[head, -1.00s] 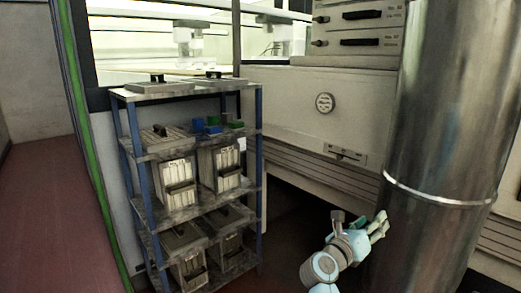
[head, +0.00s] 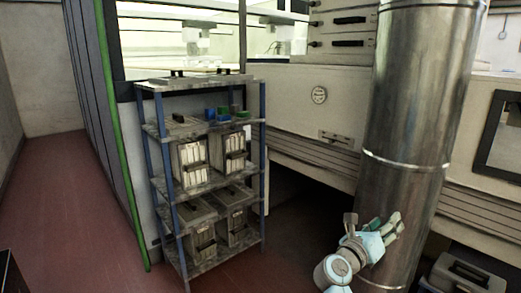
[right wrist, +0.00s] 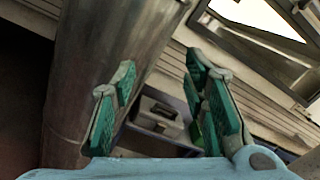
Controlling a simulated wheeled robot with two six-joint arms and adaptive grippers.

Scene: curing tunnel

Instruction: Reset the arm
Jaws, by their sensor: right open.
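My right gripper (head: 394,224) shows at the lower right of the head view, in front of a large shiny metal column (head: 408,120). In the right wrist view its two green-padded fingers (right wrist: 165,88) stand apart with nothing held between them. The metal column (right wrist: 100,70) fills the left of that view, behind the left finger. I cannot tell whether the gripper touches the column. My left gripper is not in view.
A shelf rack (head: 205,85) with blue posts holds several grey bins and small blue and green blocks (head: 222,113). A machine (head: 300,120) stands behind it. A grey case (head: 462,274) is at the lower right. Red floor (head: 70,200) is clear at left.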

